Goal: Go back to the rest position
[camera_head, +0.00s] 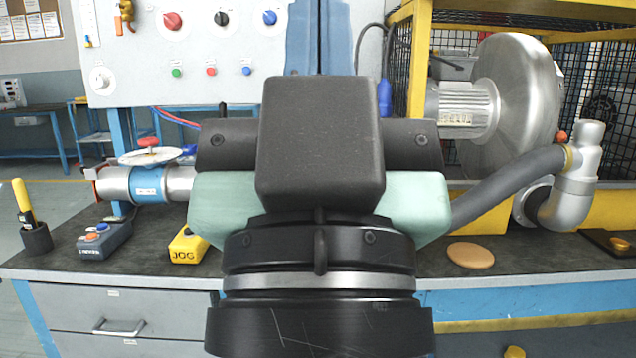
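My gripper (320,145) fills the middle of the head view, seen from behind with my dark wrist below it. Its dark block body has a dark crossbar on each side, and a pale green part shows at left and right behind or below it. The fingertips are hidden, so I cannot tell whether it is open or shut or holds anything. The bench stretch behind it is also hidden.
The dark bench top (540,252) carries a yellow JOG box (188,246), a grey button box (104,240), a pen cup (36,238), a valve pipe (148,184) and a round tan disc (470,255). A blower (515,90) with a grey hose (510,187) stands right.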

